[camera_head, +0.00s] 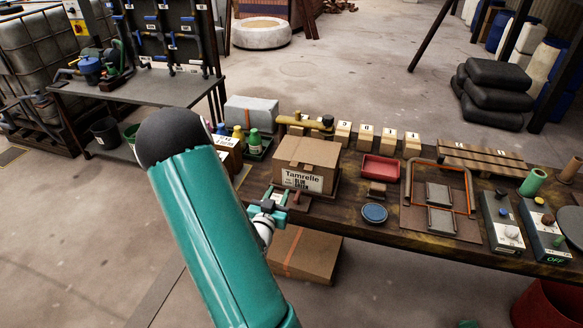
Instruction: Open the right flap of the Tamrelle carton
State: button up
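The Tamrelle carton (312,154) is a brown cardboard box on the long dark workbench (345,218). Its white label reads "Tamrelle" on the side facing me. Its top looks roughly flat, with a darker strip across it; I cannot make out whether a flap is raised. My teal arm reaches up from the bottom of the view. My gripper (277,196) is just in front of the carton's lower left corner, low near the bench edge. Its fingers are small and partly hidden, so I cannot tell whether they are open or touching anything.
Small bottles (239,136) and a grey box (252,110) stand behind left. Another cardboard box (304,254) sits below the bench front. Open floor lies at left.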

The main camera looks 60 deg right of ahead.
jog(key=w+d, duration=0.1)
jog(key=d, duration=1.2)
jog(key=shift+w+d, duration=0.3)
jog(key=shift+d, duration=0.1)
grip_shut()
